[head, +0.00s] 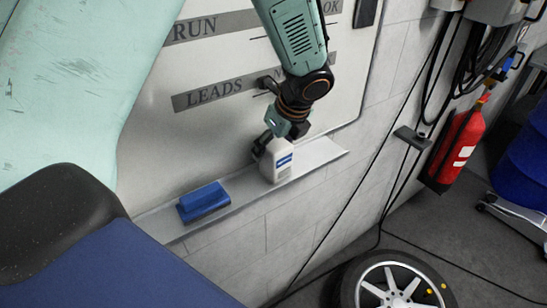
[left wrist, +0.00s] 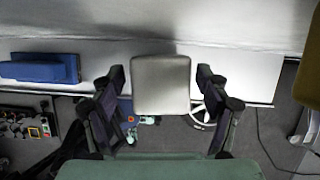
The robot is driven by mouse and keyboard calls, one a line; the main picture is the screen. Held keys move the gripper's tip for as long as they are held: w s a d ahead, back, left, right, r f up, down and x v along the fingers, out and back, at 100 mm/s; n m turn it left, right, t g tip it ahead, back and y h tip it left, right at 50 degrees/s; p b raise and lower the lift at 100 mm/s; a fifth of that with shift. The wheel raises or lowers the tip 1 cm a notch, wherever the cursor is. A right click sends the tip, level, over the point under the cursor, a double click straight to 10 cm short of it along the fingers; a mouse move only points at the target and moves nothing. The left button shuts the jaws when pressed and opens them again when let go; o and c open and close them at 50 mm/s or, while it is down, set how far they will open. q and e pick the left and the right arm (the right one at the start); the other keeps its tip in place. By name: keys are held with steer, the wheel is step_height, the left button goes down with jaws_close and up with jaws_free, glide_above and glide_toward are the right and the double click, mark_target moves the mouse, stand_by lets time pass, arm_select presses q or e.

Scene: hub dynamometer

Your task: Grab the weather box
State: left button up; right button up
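A small white box with a blue label (head: 277,160), which I take to be the weather box, stands upright on the narrow ledge under the whiteboard. In the left wrist view the weather box (left wrist: 161,86) shows as a pale rounded block between the two fingers. My left gripper (head: 270,141) reaches down to it from above, at its top and left side. Its fingers are spread, one on each side of the box, with a visible gap on both sides. My right gripper is not in view.
A blue eraser (head: 203,201) lies on the ledge (head: 240,194) left of the box; it also shows in the left wrist view (left wrist: 40,68). The whiteboard (head: 215,75) is close behind. A wheel (head: 392,281), cables and a red extinguisher (head: 460,143) are below and right.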

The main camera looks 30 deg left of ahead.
arm_select(q)
steer(key=shift+d, duration=0.35)
steer(key=c, duration=0.6)
steer(key=shift+a, duration=0.25)
steer(key=c, duration=0.4)
steer(key=shift+c, duration=1)
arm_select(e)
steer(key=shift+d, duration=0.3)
arm_select(q)
steer(key=shift+d, duration=0.1)
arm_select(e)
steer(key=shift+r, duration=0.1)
